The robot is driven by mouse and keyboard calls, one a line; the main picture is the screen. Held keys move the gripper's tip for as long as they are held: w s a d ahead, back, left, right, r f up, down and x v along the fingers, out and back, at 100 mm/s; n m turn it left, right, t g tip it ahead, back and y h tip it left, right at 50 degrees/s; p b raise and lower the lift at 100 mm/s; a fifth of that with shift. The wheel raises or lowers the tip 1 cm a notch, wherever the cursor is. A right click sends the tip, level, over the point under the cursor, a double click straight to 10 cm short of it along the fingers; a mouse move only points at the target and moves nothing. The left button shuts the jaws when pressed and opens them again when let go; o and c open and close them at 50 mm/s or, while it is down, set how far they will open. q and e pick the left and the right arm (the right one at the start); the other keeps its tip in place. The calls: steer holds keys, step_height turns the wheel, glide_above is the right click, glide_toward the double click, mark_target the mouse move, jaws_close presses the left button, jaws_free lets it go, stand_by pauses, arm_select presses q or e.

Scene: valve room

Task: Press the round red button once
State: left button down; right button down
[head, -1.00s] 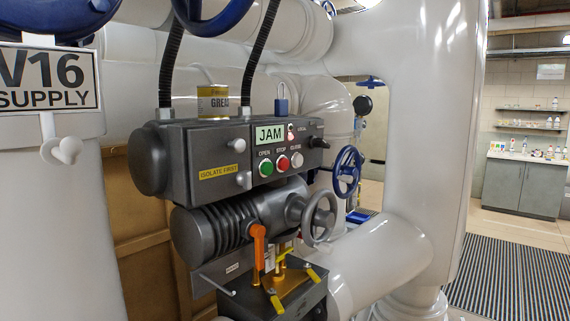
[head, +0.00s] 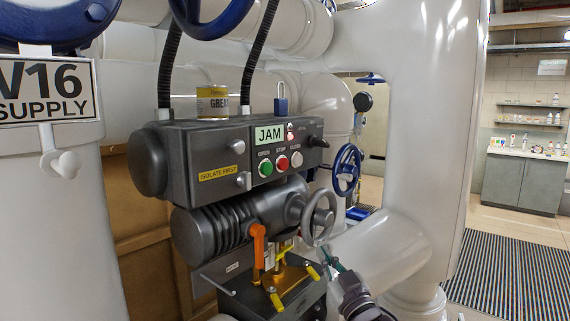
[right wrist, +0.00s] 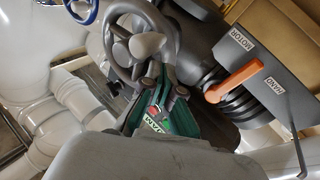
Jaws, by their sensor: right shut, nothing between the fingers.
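The round red button (head: 282,163), marked STOP, sits on the front of the dark grey control box (head: 210,155) in the head view. A green button (head: 266,168) is to its left and a pale one (head: 297,159) to its right. My right gripper (head: 330,256) comes in from the lower right. It is shut and empty, below and right of the button, by the grey handwheel, and apart from the button. My left gripper is not in view.
The grey handwheel (head: 319,216) and an orange lever (head: 258,245) are below the box; the lever also shows in the right wrist view (right wrist: 234,80). A black knob (head: 318,142) sticks out at the box's right. A yellow can (head: 212,102) and blue padlock (head: 281,106) stand on top.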

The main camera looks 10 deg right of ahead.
mark_target(283, 164)
step_height(283, 164, up, 19)
steer(key=s+n+t+y, duration=0.2)
steer(key=n+t+y, duration=0.1)
steer(key=n+y, duration=0.1)
steer(key=shift+s+r+t+y, duration=0.2)
steer(key=shift+t+y, duration=0.2)
steer(key=shift+y, duration=0.4)
steer(key=shift+d, duration=0.1)
steer(key=w+a, duration=0.5)
steer(key=w, duration=0.2)
steer(key=shift+a+b, duration=0.2)
steer(key=shift+b, duration=0.15)
steer(key=shift+w+a, duration=0.1)
steer(key=shift+w+a, duration=0.2)
steer(key=shift+w, duration=0.05)
steer(key=shift+w+a, duration=0.25)
steer(key=shift+w, duration=0.05)
stand_by(0.9)
steer(key=shift+s+d, duration=0.1)
stand_by(0.4)
steer(key=shift+s+d, duration=0.45)
steer(key=shift+s, duration=0.1)
